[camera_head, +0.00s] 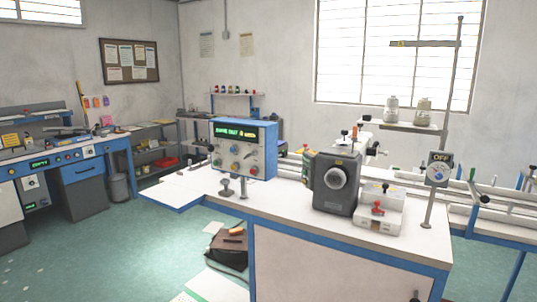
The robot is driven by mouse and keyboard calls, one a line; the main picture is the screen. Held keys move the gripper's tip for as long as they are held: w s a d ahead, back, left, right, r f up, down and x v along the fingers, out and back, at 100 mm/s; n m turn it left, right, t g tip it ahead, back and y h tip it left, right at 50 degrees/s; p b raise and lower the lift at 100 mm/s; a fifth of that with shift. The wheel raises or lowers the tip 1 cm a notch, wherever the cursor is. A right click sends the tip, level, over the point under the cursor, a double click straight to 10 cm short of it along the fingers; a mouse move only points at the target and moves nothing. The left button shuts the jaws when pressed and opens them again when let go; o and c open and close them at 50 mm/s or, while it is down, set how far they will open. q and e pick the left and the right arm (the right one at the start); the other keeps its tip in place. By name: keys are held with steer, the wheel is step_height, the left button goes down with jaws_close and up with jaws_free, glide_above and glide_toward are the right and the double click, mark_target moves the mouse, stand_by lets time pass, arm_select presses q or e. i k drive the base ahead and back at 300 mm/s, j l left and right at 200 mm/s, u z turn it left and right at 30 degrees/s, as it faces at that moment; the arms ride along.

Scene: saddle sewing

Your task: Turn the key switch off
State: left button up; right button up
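Neither of my grippers shows in the head view.
The white workbench (284,211) with blue edges fills the middle. On it stand a blue control box (243,148) with a green display and a dark grey machine (334,184). A pole with thread cones (391,108) rises behind. Green floor (190,250) is open at left.

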mark_target(254, 152)
steer(key=i+z, duration=0.25)
steer(key=i, duration=0.3)
steer(key=i+j+z, duration=0.1)
steer(key=i+z, duration=0.15)
steer(key=i, duration=0.3)
steer(key=i+j+z, duration=0.15)
steer(key=j, duration=0.25)
steer(key=i+j+z, duration=0.15)
steer(key=j, duration=0.25)
steer(key=i+j+z, duration=0.15)
steer(key=j, duration=0.3)
steer(key=i+j+z, duration=0.1)
steer(key=j, duration=0.35)
steer(key=i+j+z, duration=0.15)
steer(key=j, duration=0.3)
steer(key=k+l, duration=0.05)
